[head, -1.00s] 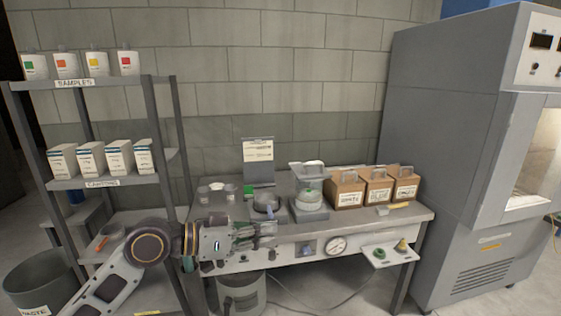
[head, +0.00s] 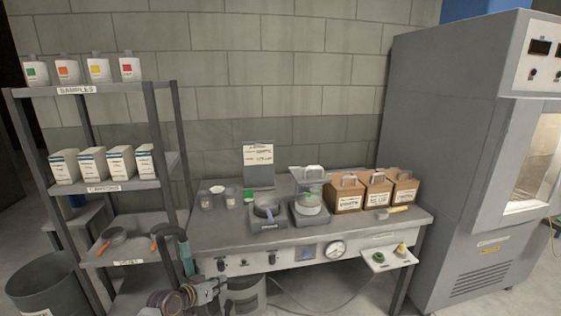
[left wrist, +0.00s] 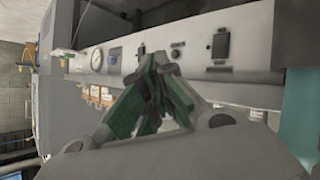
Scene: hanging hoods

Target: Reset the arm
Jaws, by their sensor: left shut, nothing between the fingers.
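My left gripper (head: 208,290) is low in the head view, in front of the bench, below its front panel and beside the shelf rack. Its fingers are small and partly unclear there. In the left wrist view, the green-padded fingers (left wrist: 153,75) of my left gripper come together at the tips with nothing between them. The bench's front panel with knobs and a gauge is behind them. My right gripper is in neither view.
The lab bench (head: 405,224) bears a hot plate (head: 268,216), a balance-like device with a clear hood (head: 310,205) and brown boxes (head: 348,196). A shelf rack (head: 125,187) stands left, a grey bin (head: 45,285) at lower left, and a large grey cabinet (head: 450,150) right.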

